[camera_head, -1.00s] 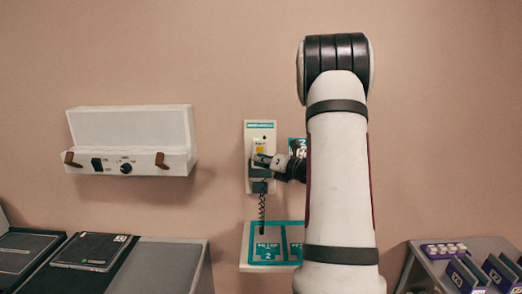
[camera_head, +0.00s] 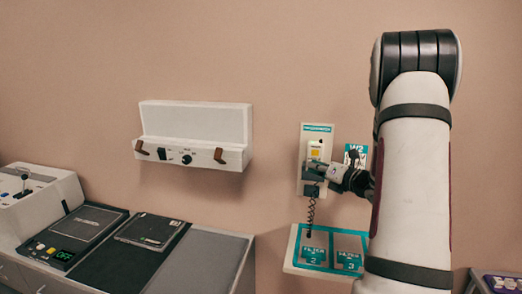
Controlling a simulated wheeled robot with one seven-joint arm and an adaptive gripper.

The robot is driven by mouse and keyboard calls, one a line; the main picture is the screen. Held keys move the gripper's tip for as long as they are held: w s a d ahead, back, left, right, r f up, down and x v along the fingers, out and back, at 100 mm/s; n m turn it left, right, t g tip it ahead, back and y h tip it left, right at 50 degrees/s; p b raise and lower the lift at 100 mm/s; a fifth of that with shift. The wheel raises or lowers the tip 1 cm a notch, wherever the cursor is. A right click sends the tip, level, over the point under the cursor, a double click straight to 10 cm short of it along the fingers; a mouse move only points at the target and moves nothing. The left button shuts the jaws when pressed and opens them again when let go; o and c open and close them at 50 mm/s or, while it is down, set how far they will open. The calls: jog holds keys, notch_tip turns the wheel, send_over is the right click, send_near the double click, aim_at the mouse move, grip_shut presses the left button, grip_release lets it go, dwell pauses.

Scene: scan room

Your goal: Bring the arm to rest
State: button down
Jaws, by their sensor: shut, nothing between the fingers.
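My arm (camera_head: 415,180) stands upright at the right of the head view, white with dark bands. It hides part of the wall behind it. My gripper (camera_head: 319,169) reaches left from behind the arm. It is small in the picture, shut and empty. Its tips overlap the lower part of a white wall handset with a yellow patch (camera_head: 315,153). I cannot tell whether they touch it.
A coiled cord (camera_head: 311,212) hangs below the handset, above a teal-edged shelf (camera_head: 290,250) marked 2 and 3. A white wall box (camera_head: 195,126) hangs to the left. A console (camera_head: 35,205) and counter (camera_head: 215,262) stand lower left.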

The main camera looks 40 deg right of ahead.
jog(key=a+r+m+g+h, duration=0.4)
jog(key=a+r+m+g, duration=0.1)
jog(key=a+r+m, duration=0.8)
jog(key=s+a+f+m+g+y, duration=0.2)
jog(key=s+a+m, duration=0.5)
jog(key=s+a, duration=0.5)
jog(key=s+a+f+m+g+y, duration=0.2)
jog(key=s+a+m, duration=0.5)
jog(key=s+a, duration=0.4)
jog(key=a+g+y, duration=0.1)
jog(key=a, duration=0.3)
jog(key=shift+s+f+m+g, duration=0.25)
jog(key=shift+s+m+g, duration=0.15)
jog(key=shift+d, duration=0.15)
